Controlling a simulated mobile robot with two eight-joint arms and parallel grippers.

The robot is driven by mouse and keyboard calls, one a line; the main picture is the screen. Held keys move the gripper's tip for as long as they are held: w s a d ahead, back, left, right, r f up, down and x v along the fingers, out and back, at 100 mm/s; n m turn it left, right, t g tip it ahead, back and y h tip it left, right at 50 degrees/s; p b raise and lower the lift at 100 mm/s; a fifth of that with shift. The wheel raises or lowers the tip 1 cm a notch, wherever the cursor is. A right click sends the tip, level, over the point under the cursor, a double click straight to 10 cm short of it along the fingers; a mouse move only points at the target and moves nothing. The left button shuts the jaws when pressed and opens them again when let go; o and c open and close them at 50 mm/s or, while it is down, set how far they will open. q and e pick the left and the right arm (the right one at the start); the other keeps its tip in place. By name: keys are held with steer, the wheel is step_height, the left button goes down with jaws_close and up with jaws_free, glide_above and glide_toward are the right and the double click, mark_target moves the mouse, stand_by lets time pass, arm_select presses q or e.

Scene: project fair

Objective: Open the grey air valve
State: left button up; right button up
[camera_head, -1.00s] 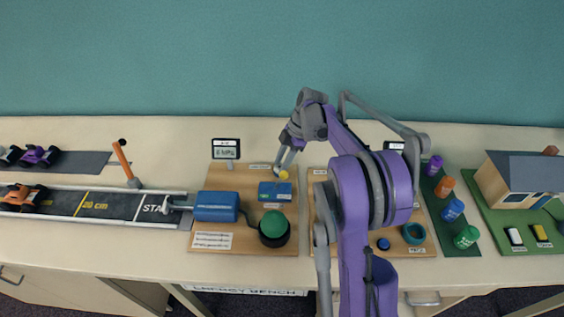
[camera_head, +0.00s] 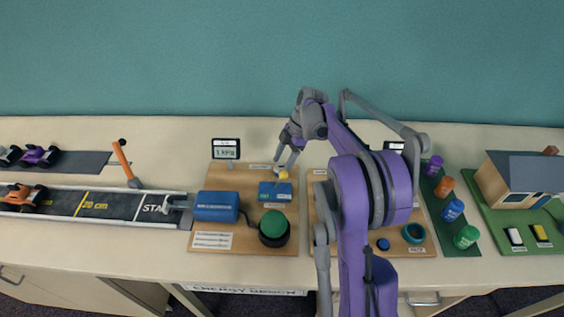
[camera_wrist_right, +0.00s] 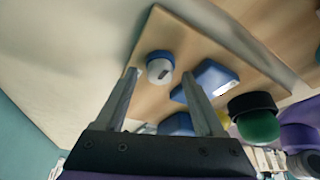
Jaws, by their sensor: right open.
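My right gripper (camera_head: 284,165) is open and points down at the back right part of the left wooden board. The right wrist view shows its two fingers (camera_wrist_right: 161,76) apart. Between their tips, in the picture, is a round grey-white knob on a blue base (camera_wrist_right: 160,67), which I take for the air valve. I cannot tell whether the fingers touch it. In the head view the gripper hides most of that spot; a small yellow part (camera_head: 283,175) shows below the fingers. A blue box (camera_head: 268,196) lies just in front. My left gripper is not in view.
A small display (camera_head: 226,149) stands behind the board and seems to read 1 kPa. A blue block (camera_head: 215,206) and a green button (camera_head: 273,223) are on the board. My right arm covers part of the second board (camera_head: 400,250). A car track (camera_head: 95,205) lies left.

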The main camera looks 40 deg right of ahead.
steer(key=v, duration=1)
steer(key=shift+d+r, duration=0.15)
steer(key=shift+r, duration=0.1)
steer(key=shift+s+f, duration=0.1)
steer(key=shift+s, duration=0.1)
